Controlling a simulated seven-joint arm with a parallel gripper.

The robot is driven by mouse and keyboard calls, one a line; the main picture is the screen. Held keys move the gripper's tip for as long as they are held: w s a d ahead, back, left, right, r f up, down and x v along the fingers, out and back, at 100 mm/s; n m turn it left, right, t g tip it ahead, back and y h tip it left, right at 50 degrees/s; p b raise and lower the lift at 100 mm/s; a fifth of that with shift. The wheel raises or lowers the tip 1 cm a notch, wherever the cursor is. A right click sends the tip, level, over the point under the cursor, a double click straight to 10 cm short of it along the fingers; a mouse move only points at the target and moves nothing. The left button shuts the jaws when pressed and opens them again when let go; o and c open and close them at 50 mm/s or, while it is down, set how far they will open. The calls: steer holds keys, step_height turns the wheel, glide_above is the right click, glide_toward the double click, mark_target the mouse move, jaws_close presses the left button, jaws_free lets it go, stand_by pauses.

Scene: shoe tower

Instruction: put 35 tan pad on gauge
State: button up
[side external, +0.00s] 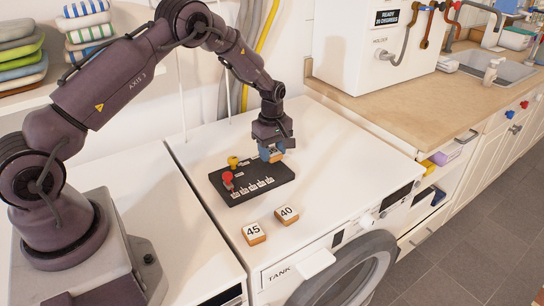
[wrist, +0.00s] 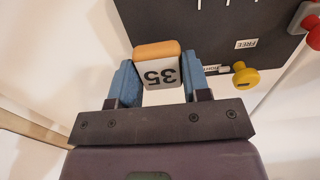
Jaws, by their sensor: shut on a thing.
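The 35 tan pad (wrist: 158,72) has a white face marked 35 and a tan edge. My gripper (wrist: 158,62) is shut on it, with a blue finger on each side. In the side external view, my gripper (side external: 272,153) is at the far right corner of the black gauge board (side external: 258,196), and the pad (side external: 279,158) shows only partly. The board also shows in the wrist view (wrist: 215,30), just beyond the pad. I cannot tell whether the pad touches anything below. The board carries a row of white labels, a red knob (side external: 227,178) and a yellow knob (side external: 233,161).
Two similar pads, marked 45 (side external: 254,233) and 40 (side external: 286,214), lie on the white machine top in front of the board. Folded towels (side external: 88,25) are on a shelf at the back left. The white top right of the board is clear.

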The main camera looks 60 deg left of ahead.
steer(key=shift+f, duration=1.1)
steer(key=shift+f, duration=0.1)
steer(key=o, duration=0.9)
